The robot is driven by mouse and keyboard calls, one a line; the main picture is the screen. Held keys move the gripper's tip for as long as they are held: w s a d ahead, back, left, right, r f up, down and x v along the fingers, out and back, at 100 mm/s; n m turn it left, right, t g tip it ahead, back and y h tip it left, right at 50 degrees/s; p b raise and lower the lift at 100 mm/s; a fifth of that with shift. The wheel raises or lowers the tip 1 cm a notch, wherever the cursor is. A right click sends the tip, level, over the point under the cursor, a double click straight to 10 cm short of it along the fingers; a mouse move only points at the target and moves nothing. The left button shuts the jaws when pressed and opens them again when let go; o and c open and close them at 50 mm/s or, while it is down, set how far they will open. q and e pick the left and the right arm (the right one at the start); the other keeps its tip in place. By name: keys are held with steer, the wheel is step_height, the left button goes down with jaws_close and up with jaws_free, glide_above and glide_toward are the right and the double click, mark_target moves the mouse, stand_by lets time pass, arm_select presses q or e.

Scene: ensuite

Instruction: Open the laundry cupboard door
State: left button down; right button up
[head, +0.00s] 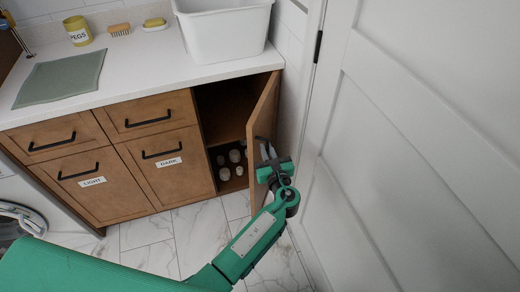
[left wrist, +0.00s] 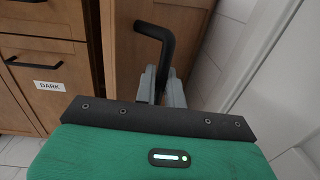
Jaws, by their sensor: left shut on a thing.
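The laundry cupboard door (head: 262,137) is wooden and stands swung well open at the right end of the cabinet. In the left wrist view the door (left wrist: 120,45) fills the upper middle, with its black bar handle (left wrist: 158,38). My left gripper (head: 266,150) is shut on this handle, and its grey fingers (left wrist: 160,85) show at the handle's lower end. Inside the cupboard (head: 219,110) are a shelf and several pale round-topped items (head: 234,156). My right gripper is in neither view.
A white panelled door (head: 400,150) stands close on the right of my left arm. The worktop (head: 130,75) holds a white tub (head: 225,35), a folded green cloth (head: 62,78) and a yellow pegs pot (head: 78,32). Marble floor tiles (head: 150,235) are clear in front.

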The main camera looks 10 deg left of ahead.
arm_select(q)
steer(key=shift+w+d+r, duration=0.15)
steer(key=shift+d, duration=0.45)
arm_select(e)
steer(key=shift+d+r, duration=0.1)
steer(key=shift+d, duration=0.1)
arm_select(q)
steer(key=c, duration=1.7)
jaws_free()
steer(key=shift+o, duration=0.3)
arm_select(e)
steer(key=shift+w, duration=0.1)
arm_select(q)
steer(key=v, duration=1.3)
steer(key=shift+s+b, duration=0.3)
steer(key=shift+s, duration=0.05)
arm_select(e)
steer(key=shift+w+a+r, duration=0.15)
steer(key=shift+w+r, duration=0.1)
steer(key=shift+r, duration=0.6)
arm_select(q)
steer(key=shift+d, duration=0.1)
